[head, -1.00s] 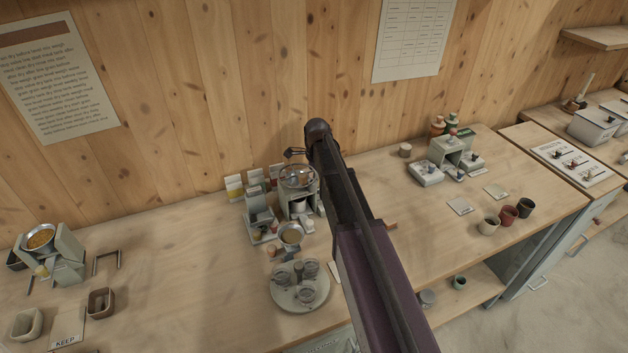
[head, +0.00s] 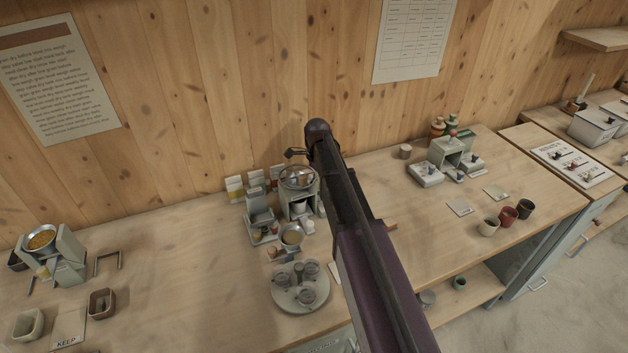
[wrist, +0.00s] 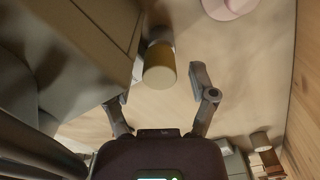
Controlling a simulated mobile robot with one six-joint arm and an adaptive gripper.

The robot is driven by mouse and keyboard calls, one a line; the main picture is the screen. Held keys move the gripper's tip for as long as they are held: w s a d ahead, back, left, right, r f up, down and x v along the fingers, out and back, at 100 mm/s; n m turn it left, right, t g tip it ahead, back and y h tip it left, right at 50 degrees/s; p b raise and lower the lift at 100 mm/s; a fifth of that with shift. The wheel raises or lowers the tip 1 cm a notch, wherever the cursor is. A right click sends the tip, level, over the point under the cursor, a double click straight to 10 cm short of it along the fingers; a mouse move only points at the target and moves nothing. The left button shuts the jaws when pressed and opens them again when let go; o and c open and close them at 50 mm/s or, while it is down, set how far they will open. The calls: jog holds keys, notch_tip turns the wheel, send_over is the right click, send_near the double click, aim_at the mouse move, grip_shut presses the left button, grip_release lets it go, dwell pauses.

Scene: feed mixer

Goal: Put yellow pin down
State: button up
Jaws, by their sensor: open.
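The yellow pin (wrist: 160,66) is a short cylinder with a yellow-tan end and a pale grey part beyond it, in the upper middle of the wrist view. My gripper (wrist: 158,88) is open, with one finger to the left of the pin and one to the right. A clear gap shows between the pin and the right finger; whether the left finger touches it, I cannot tell. The pin sits close beside a large grey-beige block (wrist: 85,50). In the head view my arm covers part of the bench, and I cannot make out the pin or the fingertips clearly.
In the head view a grey machine (head: 300,208) and a small metal bowl (head: 291,237) stand left of my arm. A round tray with glass-like cups (head: 300,298) is in front. The bench between these and the grain-pan stand (head: 62,255) is clear.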

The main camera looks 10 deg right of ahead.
notch_tip(320, 180, up, 12)
jog(key=p, duration=1.1)
jog(key=shift+f, duration=0.2)
dwell(0.4)
jog(key=shift+s, duration=0.1)
jog(key=s+n, duration=2.2)
jog(key=s, duration=0.2)
jog(key=shift+a, duration=0.4)
